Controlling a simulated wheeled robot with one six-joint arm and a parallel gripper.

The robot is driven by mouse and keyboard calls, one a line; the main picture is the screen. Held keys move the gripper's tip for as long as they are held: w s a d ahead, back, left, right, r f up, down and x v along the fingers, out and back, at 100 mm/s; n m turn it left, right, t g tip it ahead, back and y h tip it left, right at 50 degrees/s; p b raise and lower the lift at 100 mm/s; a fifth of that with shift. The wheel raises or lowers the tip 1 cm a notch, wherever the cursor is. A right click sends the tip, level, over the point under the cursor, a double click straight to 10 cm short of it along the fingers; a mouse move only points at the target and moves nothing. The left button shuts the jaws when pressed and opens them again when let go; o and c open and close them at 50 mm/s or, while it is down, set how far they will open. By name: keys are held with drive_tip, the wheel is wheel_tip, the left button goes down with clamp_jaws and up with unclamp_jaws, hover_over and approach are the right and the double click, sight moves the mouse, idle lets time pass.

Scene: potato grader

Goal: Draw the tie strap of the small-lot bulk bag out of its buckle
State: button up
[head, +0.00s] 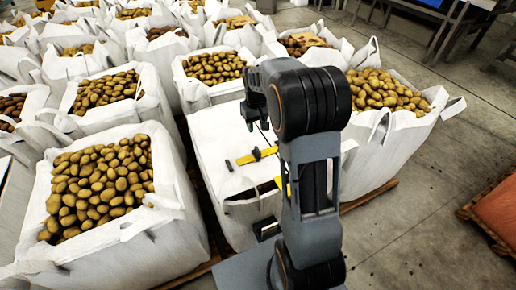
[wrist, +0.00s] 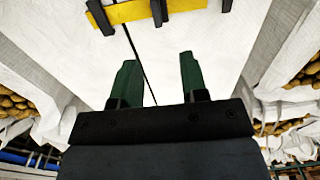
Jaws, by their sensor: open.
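The closed white bulk bag (head: 215,135) stands below my arm. A yellow strap (head: 268,152) lies across its top, with a small black buckle (head: 256,154) on it. In the wrist view the yellow strap (wrist: 185,7) crosses the top edge, with black pieces at its middle (wrist: 159,12) and near both ends. My gripper (wrist: 161,78) is open, its two green fingers apart with nothing between them but a thin dark line on the white cloth beyond. The fingertips are short of the strap in the picture. In the head view my gripper (head: 250,118) hangs over the bag, partly hidden by my arm.
Open white bags full of potatoes stand close on the left (head: 95,190), behind (head: 213,68) and right (head: 385,92). A small dark piece (head: 228,165) lies on the closed bag. Bare concrete floor (head: 430,190) is free at the right, with a pallet edge beyond.

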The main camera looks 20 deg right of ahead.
sight(257, 149)
drive_tip(key=f, duration=0.9)
drive_tip(key=f+p, duration=0.1)
drive_tip(key=f, duration=0.4)
drive_tip(key=shift+w+d+f, duration=0.25)
drive_tip(key=shift+w+d, duration=0.05)
drive_tip(key=shift+d, duration=0.05)
drive_tip(key=shift+c, duration=0.3)
clamp_jaws()
